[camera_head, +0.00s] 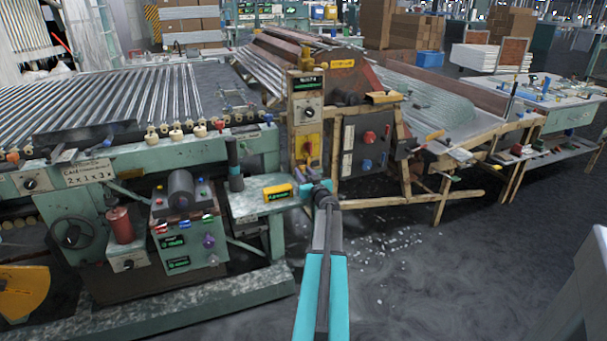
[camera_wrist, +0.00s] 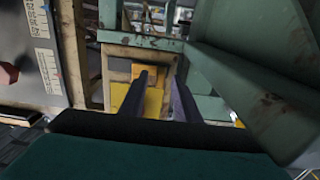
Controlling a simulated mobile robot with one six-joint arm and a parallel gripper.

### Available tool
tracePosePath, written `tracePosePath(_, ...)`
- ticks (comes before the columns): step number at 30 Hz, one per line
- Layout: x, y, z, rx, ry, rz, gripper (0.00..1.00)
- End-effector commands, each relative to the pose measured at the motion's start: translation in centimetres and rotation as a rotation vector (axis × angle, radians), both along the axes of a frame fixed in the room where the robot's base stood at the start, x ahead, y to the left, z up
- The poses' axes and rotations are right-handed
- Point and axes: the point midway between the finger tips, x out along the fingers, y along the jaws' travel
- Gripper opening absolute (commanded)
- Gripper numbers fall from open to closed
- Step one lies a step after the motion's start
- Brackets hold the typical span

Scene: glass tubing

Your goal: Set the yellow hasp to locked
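A yellow plate with a dark, reddish handle on it, which looks like the yellow hasp (camera_head: 307,146), is on the front of a narrow upright post in the head view. I cannot tell its locked or unlocked setting. My gripper (camera_head: 311,178) is just below and in front of it in the head view. In the wrist view my gripper (camera_wrist: 157,85) has two dark fingers apart with nothing held between them. A yellow surface (camera_wrist: 152,104), probably the same plate, shows between and behind the fingers, apart from them as far as I can see.
A white dial box (camera_head: 307,108) sits above the yellow plate. A green ledge with a yellow display (camera_head: 278,193) stands to the left. Grey floor (camera_head: 450,270) at the lower right is open.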

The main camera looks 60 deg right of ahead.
Motion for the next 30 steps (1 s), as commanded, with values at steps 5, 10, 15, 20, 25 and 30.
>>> tracePosePath(5,0.0,0.0,0.0,0.0,0.0,0.0,0.3)
tracePosePath(10,0.1,0.0,0.0,0.0,0.0,0.001,0.06)
tracePosePath(15,0.1,0.0,0.0,0.0,0.0,0.001,0.0)
tracePosePath(20,0.1,0.0,0.1,0.0,0.0,0.001,0.0)
tracePosePath(25,-0.3,-0.6,0.3,0.001,0.0,0.0,0.0)
tracePosePath(30,-0.9,-1.5,0.4,0.0,0.0,-0.001,0.0)
